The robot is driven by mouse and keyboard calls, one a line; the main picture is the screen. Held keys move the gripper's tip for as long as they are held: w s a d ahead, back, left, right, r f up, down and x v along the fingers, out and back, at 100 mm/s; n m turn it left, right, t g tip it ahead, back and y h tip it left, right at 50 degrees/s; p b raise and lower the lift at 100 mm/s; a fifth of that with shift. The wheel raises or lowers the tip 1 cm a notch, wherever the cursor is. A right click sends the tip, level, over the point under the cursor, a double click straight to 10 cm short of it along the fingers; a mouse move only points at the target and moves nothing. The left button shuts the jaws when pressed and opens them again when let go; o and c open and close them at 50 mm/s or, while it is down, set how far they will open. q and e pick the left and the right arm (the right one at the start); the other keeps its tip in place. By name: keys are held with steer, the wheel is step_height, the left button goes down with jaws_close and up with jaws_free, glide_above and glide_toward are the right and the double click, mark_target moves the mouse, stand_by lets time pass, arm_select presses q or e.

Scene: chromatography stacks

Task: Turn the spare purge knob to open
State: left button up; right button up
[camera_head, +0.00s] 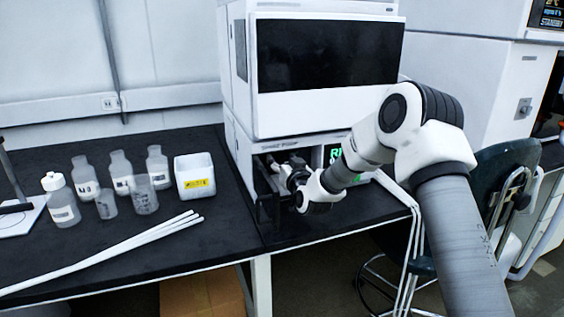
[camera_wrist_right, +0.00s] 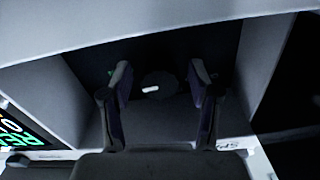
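The purge knob (camera_wrist_right: 158,84) is a dark round knob with a short white mark, inside a shadowed recess in the right wrist view. The mark lies nearly level, tilted slightly. My right gripper (camera_wrist_right: 160,72) is open, with one finger on each side of the knob in that view. I cannot tell whether the fingers touch it. In the head view my right gripper (camera_head: 284,170) reaches into the dark opening of the lower white instrument module (camera_head: 240,150); the knob is hidden there. My left gripper is not in view.
A lit green display (camera_head: 334,154) is right of the opening. An upper module with a dark window (camera_head: 328,55) sits above. Bottles (camera_head: 85,178), a white tub (camera_head: 194,168) and white rods (camera_head: 110,252) are on the black bench left. A dark chair (camera_head: 505,180) stands right.

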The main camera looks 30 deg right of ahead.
steer(key=c, duration=1.1)
steer(key=shift+m, duration=0.3)
steer(key=shift+m+b, duration=0.3)
steer(key=shift+m, duration=0.2)
steer(key=o, duration=1.2)
steer(key=shift+c, duration=0.2)
steer(key=v, duration=1.2)
